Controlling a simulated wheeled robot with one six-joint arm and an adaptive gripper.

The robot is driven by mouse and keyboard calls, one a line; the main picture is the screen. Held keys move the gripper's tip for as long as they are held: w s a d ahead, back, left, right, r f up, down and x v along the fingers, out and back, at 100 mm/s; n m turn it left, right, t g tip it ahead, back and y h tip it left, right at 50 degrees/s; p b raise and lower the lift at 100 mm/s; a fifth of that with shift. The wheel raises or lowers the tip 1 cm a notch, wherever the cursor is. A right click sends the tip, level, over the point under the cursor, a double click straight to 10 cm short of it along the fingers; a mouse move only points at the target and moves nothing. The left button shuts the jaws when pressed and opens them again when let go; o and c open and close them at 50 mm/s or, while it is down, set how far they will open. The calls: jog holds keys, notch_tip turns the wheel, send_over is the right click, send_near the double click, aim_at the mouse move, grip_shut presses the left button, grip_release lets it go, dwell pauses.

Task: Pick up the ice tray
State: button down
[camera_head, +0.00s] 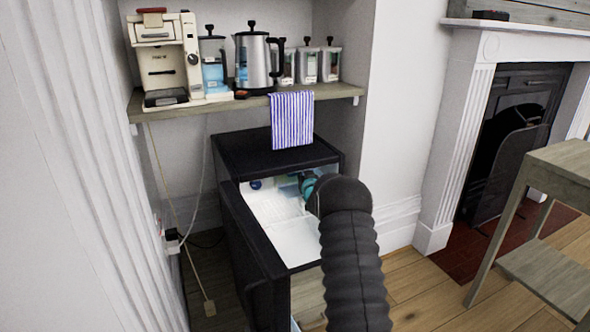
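A small black fridge (262,152) stands under the shelf with its door (250,255) swung open toward me. My arm, in a dark ribbed sleeve, reaches into its lit white interior (280,225). A pale blue thing (288,189) lies inside at the back, just left of my wrist's teal cap. It is small and partly hidden, so I cannot tell for sure that it is the ice tray. My gripper is hidden behind my own arm, and its fingers do not show.
The open door bounds the left side of the opening. A striped cloth (292,120) hangs from the shelf (240,104) above, which holds a coffee machine (165,60), a kettle (253,62) and canisters. A wooden table (560,165) stands at right. Wood floor is clear between.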

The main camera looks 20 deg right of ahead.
jog(key=shift+r+b, duration=0.3)
jog(key=shift+b, duration=0.15)
dwell(0.3)
